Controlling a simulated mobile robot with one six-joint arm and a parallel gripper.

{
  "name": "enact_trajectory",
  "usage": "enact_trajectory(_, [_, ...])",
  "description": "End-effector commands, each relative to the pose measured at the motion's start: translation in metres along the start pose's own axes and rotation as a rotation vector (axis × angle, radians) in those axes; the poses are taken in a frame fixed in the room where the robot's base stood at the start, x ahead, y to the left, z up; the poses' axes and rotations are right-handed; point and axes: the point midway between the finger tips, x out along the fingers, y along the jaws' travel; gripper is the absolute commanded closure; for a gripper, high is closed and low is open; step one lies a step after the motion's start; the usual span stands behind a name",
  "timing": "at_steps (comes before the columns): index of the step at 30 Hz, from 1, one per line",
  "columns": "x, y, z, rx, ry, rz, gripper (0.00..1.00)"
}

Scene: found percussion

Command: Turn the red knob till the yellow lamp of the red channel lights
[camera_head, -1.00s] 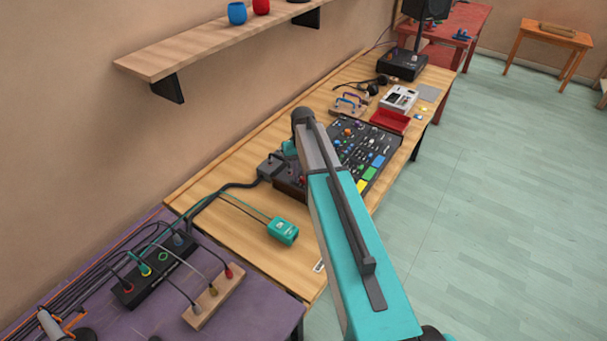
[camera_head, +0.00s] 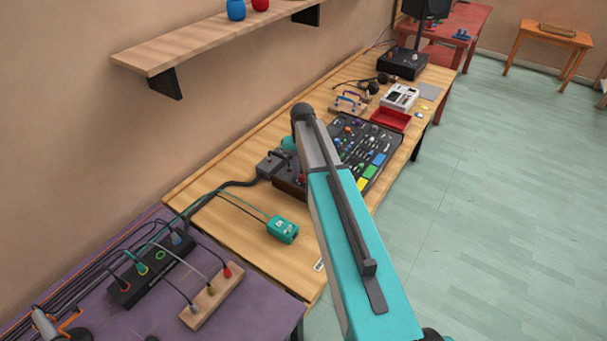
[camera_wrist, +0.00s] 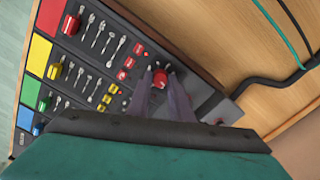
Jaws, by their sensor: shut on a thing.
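The dark mixing console (camera_head: 386,139) lies on the wooden bench, partly hidden behind my arm in the head view. In the wrist view it shows as a panel (camera_wrist: 85,60) with red, yellow, green and blue pads and rows of silver levers. My gripper (camera_wrist: 161,88) is over the panel, its two fingers on either side of a red knob (camera_wrist: 160,78) and shut on it. Several other small red controls (camera_wrist: 128,62) sit beside it. I cannot make out a lit yellow lamp of the red channel. My gripper is hidden in the head view.
A teal box (camera_head: 283,229) with cables lies on the near bench. A red tray (camera_head: 390,119) and a white device (camera_head: 400,97) stand beyond the console. A wooden shelf (camera_head: 210,44) juts from the wall at left. A thick black cable (camera_wrist: 270,85) runs close to the console.

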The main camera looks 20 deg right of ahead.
Motion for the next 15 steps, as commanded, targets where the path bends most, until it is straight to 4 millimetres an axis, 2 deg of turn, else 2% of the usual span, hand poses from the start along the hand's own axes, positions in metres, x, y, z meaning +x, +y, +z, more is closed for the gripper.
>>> enact_trajectory(6, [0.001,-0.0012,-0.0001,0.13,0.001,-0.002,1.0])
enact_trajectory(15, [0.0,-0.0018,0.0002,0.211,0.0,-0.003,1.0])
